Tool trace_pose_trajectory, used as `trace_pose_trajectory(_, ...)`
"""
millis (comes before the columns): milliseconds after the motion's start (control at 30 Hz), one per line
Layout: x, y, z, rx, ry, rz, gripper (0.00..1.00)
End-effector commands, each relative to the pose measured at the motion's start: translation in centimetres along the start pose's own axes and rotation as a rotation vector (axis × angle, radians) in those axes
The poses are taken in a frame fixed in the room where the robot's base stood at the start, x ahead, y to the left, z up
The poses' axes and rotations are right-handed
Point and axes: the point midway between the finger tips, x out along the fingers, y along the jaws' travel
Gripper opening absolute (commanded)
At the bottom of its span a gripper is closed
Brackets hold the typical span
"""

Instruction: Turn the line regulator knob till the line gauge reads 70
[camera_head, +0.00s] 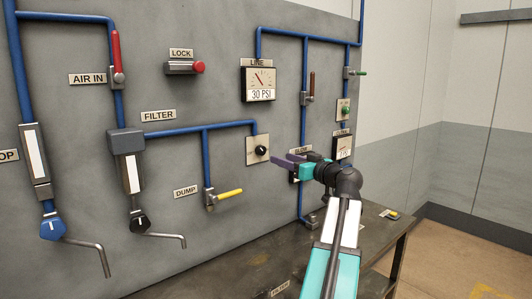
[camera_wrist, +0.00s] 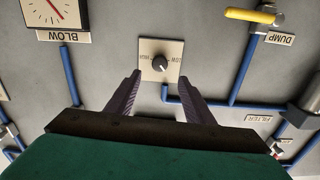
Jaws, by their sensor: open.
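The line gauge (camera_head: 258,84) hangs on the grey panel under a LINE label, and its display shows 30 PSI. A small black knob (camera_head: 261,151) sits on a pale square plate below the line gauge, at the end of a blue pipe. The wrist view shows this knob (camera_wrist: 160,63) near the top middle, with its plate marked LOW and HIGH. My gripper (camera_head: 282,160) is just right of the knob in the head view, apart from it. In the wrist view, my gripper (camera_wrist: 160,78) is open and empty, its dark fingers spread toward either side of the knob.
A yellow DUMP lever (camera_head: 229,194) is left of and below the knob. Another gauge (camera_head: 343,147) is right, partly behind my arm. A red AIR IN lever (camera_head: 117,52) and red LOCK button (camera_head: 199,67) are farther left. A dark bench (camera_head: 240,268) stands below.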

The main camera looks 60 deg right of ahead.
Motion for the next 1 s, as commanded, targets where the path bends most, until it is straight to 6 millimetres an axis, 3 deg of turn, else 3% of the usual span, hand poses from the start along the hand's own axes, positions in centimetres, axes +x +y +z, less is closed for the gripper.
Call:
trace_pose_trajectory(600,8.8,0.0,-0.2,0.001,-0.001,-0.002,0.48)
trace_pose_trajectory(1000,10.5,-0.1,0.0,0.0,0.0,-0.001,0.48)
